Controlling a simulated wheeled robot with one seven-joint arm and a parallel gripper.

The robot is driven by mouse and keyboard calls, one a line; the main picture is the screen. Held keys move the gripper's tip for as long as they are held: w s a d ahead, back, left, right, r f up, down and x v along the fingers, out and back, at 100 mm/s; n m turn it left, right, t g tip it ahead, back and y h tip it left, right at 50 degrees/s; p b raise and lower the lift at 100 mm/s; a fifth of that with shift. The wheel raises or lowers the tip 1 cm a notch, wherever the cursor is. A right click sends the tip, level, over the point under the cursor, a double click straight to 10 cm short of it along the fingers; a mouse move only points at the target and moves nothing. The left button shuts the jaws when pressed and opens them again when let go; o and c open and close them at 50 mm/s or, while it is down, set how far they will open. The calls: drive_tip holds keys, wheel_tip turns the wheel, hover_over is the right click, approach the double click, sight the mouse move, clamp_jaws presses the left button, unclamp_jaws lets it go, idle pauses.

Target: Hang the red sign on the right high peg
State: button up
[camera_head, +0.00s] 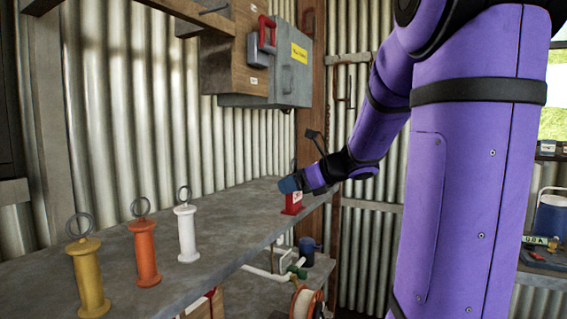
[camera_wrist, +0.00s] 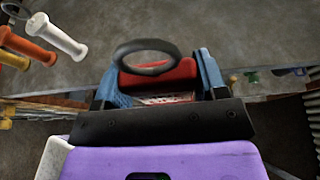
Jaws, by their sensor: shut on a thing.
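The red sign (camera_head: 292,204) is a small red block with a white patch, at the bench's right edge in the head view. In the wrist view the red sign (camera_wrist: 160,76) sits between the blue fingers, with a dark ring (camera_wrist: 146,46) at its top. My gripper (camera_head: 291,186) is shut on it; the fingers also show in the wrist view (camera_wrist: 157,84). I cannot tell whether its bottom touches the bench. A dark peg (camera_head: 214,11) sticks out of a wooden board (camera_head: 230,55) at the upper left. I cannot tell which peg is the right high one.
Yellow (camera_head: 89,277), orange (camera_head: 145,254) and white (camera_head: 186,234) ringed spools stand on the grey bench (camera_head: 235,213). A grey box (camera_head: 285,75) with a red-handled part (camera_head: 267,35) hangs above it. The bench between the white spool and my gripper is clear.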

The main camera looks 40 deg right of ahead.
drive_tip(key=a+r+n+y, duration=0.1)
drive_tip(key=a+r, duration=0.3)
drive_tip(key=r, duration=0.9)
drive_tip(key=w+a+r+n+g+y, duration=0.1)
drive_tip(key=a+r, duration=0.3)
drive_tip(key=r, duration=0.9)
drive_tip(key=a+r+n+y, duration=0.1)
drive_tip(key=a+r, duration=0.2)
drive_tip(key=r, duration=0.9)
drive_tip(key=w+a+f, duration=0.1)
drive_tip(key=w+a, duration=0.2)
drive_tip(key=w, duration=0.6)
drive_tip(key=shift+w+a+f, duration=0.15)
drive_tip(key=shift+w+a, duration=0.05)
drive_tip(key=shift+a, duration=0.15)
drive_tip(key=o, duration=1.1)
